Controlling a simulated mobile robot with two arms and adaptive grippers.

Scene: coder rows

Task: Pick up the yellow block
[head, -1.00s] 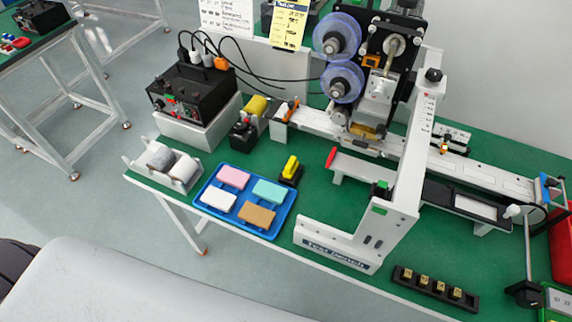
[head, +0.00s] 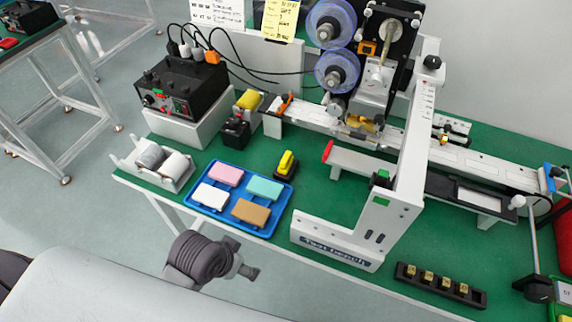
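A yellow block (head: 287,162) sits in a small black holder on the green table, just right of the blue tray. Another yellow piece (head: 249,100) rests on a black stand (head: 236,132) farther back, near the black power box. My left gripper (head: 252,273) is low in the view, in front of the table's near edge and below the blue tray, apart from both yellow things. It seems to hold nothing; its fingers are too small to read. My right gripper is not in view.
The blue tray (head: 226,225) holds pink, white, teal and brown blocks. A white rack with rolls (head: 147,167) stands left. The white test-bench frame (head: 388,220) rises to the right. A black strip (head: 437,287) with several small pieces lies front right.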

